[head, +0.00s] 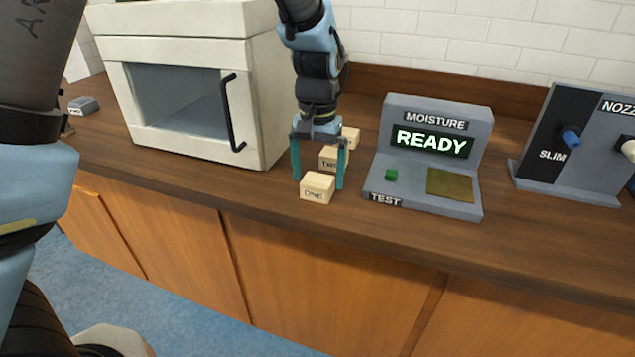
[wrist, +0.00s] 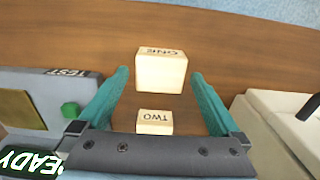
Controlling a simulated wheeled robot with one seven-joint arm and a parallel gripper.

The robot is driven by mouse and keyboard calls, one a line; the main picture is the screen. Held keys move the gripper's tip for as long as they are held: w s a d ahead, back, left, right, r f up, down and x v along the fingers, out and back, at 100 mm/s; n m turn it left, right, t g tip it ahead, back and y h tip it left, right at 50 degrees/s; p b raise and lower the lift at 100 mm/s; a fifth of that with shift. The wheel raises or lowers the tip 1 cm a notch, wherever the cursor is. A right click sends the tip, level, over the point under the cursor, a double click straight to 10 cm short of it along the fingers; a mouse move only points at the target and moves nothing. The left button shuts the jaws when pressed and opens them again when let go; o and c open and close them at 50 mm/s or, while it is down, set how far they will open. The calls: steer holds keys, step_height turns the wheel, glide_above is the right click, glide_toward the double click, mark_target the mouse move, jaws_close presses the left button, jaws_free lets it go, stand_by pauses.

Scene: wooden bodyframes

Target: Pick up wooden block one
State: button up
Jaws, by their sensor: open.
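Wooden block one (head: 317,187) is a pale wooden cube marked "ONE", sitting on the counter near its front edge. It also shows in the wrist view (wrist: 161,72), just beyond the fingertips and between their lines. My gripper (head: 319,181) is open, pointing down over the row of blocks, with its teal fingers to either side. In the wrist view the gripper (wrist: 160,78) has nothing clasped between its fingers. Block two (head: 328,158), marked "TWO", sits behind block one; in the wrist view it (wrist: 155,122) lies between the fingers, nearer the palm.
A third pale block (head: 350,138) stands farther back, partly hidden. A white oven-like box (head: 190,90) with a black handle is close on the left. A grey moisture tester (head: 430,155) reading "READY" is on the right. A nozzle stand (head: 575,145) is farther right. The counter front (head: 300,225) is clear.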

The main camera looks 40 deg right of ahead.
steer(key=shift+f, duration=1.25)
steer(key=c, duration=1.3)
